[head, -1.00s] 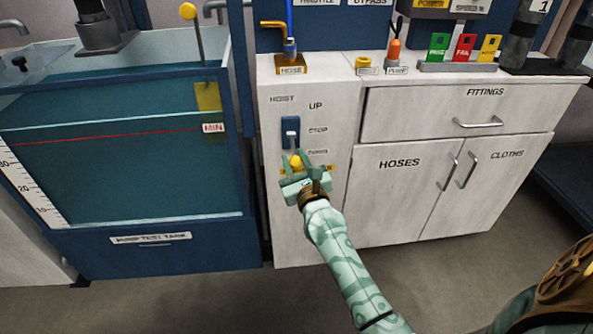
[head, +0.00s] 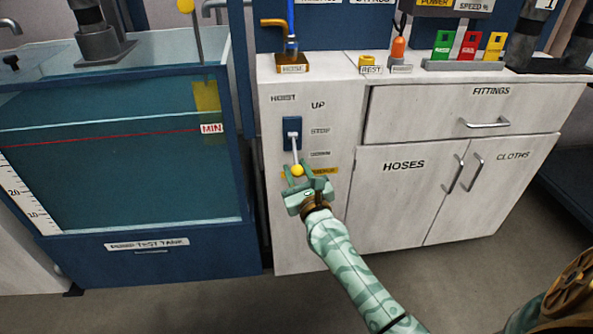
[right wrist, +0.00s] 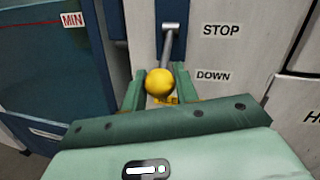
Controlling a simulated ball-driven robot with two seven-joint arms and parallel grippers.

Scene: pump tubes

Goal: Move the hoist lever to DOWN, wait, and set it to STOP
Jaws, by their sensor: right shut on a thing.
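The hoist lever (head: 295,150) is a grey rod with a yellow ball knob (head: 297,170), on a blue plate (head: 290,125) in the white cabinet's narrow left panel. The rod slants downward, and in the head view the knob appears just below the level of the DOWN label (head: 320,154). The STOP label (head: 320,131) is above that. My right gripper (head: 299,172) is shut on the knob. In the right wrist view the yellow knob (right wrist: 160,82) sits between the two green fingers, with the rod rising behind it. My left gripper is not in view.
The test tank (head: 110,180) with teal liquid and a MIN mark stands left of the cabinet. The fittings drawer (head: 440,108) and cupboard doors with handles are to the right. Green, red and yellow cards (head: 466,45) stand on the cabinet top. Floor in front is clear.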

